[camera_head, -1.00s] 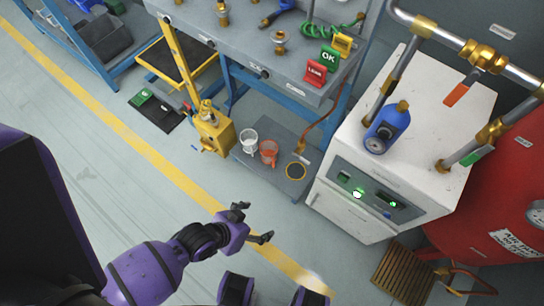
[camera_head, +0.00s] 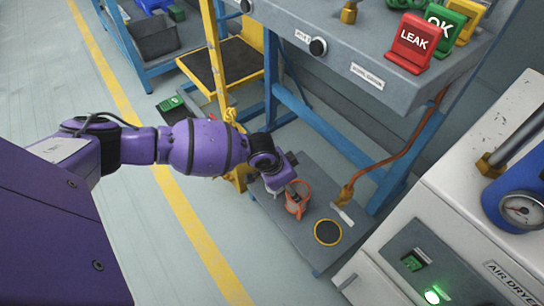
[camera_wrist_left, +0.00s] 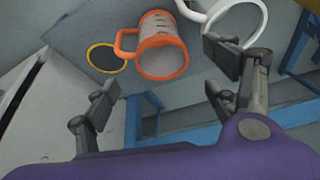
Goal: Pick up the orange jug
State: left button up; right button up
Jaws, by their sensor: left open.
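The orange jug (camera_head: 296,206) stands on the low grey shelf (camera_head: 318,262) of the bench, partly covered by my left gripper (camera_head: 287,188) in the head view. In the left wrist view the orange jug (camera_wrist_left: 162,50) shows its open orange rim and pale body, with its handle to the left. I cannot tell whether a finger touches the jug. My right gripper is out of view.
A white jug (camera_wrist_left: 237,14) is close to the right finger in the left wrist view. A yellow-rimmed black disc (camera_head: 328,232) lies right of the orange jug. The bench top (camera_head: 345,60) overhangs behind; the white dryer cabinet (camera_head: 440,225) stands right.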

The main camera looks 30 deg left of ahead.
aim_at(297, 190)
pick_arm(q)
jog(key=b+x, duration=0.1)
jog(key=x, duration=0.1)
jog(key=b+x, duration=0.3)
jog(key=x, duration=0.2)
jog(key=shift+w+d+r+b, duration=0.1)
jog(key=shift+w+b, duration=0.2)
jog(key=shift+s, duration=0.1)
jog(key=c, duration=1.6)
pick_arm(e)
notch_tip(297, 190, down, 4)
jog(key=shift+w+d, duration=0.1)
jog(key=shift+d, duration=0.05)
